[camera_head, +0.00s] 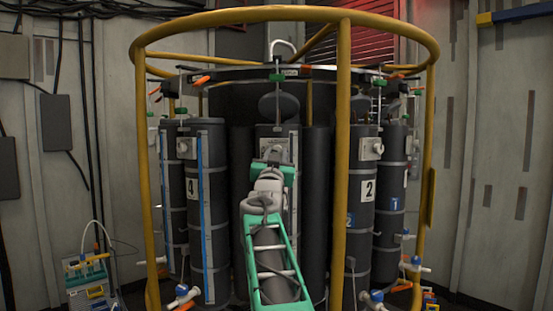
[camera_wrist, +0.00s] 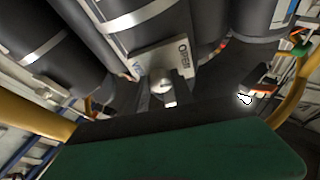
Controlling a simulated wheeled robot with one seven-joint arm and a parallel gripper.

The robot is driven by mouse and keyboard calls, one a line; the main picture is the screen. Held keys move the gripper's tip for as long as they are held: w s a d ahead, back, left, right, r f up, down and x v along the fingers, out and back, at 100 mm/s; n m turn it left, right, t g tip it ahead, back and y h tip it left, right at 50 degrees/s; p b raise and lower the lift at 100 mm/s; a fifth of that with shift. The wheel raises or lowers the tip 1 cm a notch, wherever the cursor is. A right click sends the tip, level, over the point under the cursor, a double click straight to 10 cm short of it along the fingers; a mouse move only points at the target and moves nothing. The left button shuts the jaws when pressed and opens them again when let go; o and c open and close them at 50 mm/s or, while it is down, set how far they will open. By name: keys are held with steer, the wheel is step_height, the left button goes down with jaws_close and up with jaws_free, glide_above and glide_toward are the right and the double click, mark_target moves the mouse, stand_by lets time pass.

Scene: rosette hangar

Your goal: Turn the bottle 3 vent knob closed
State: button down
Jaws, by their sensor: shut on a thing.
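The middle dark grey bottle (camera_head: 308,200) stands upright in the rosette, between the bottles marked 4 and 2. Its number is hidden behind my arm, so I cannot read it as 3. A pale valve plate (camera_head: 280,142) is on its upper front. In the wrist view the plate (camera_wrist: 182,57) carries the word OPEN. A small round silver vent knob (camera_wrist: 161,86) sits at the plate's edge. My gripper (camera_head: 273,160) is at this plate, shut on the knob; in the wrist view the jaws (camera_wrist: 168,99) are small and partly hidden by my green hand.
A yellow tube frame (camera_head: 342,150) surrounds the bottles, with one post just right of my arm. Bottle 4 (camera_head: 208,230) and bottle 2 (camera_head: 362,225) flank the middle one. Small taps (camera_head: 184,294) stick out low. A cart with coloured parts (camera_head: 88,275) stands at left.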

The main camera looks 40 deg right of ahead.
steer(key=m+g+b, duration=0.1)
steer(key=m, duration=0.1)
steer(key=m+g+h, duration=0.1)
steer(key=m, duration=0.2)
steer(key=shift+w+a+h+b, duration=0.15)
steer(key=shift+h+b, duration=0.15)
steer(key=shift+b, duration=0.05)
steer(key=m+g, duration=0.1)
steer(key=m, duration=0.1)
steer(key=m+g, duration=0.1)
steer(key=m, duration=0.2)
steer(key=shift+w+a+r+g, duration=0.1)
steer(key=shift+r+g, duration=0.1)
steer(key=shift+g, duration=0.1)
steer(key=m+p, duration=0.1)
steer(key=m+g+p, duration=0.1)
steer(key=m, duration=0.1)
steer(key=m+g+p, duration=0.1)
steer(key=m, duration=0.1)
steer(key=shift+r, duration=0.3)
steer(key=m+g+p, duration=0.1)
steer(key=m+p, duration=0.1)
steer(key=m, duration=0.1)
steer(key=shift+m, duration=0.3)
steer(key=shift+m+g+y+p, duration=0.3)
steer(key=shift+m+y+p, duration=0.4)
steer(key=shift+m+p, duration=0.1)
steer(key=c, duration=1.1)
jaws_free()
steer(key=shift+f, duration=0.1)
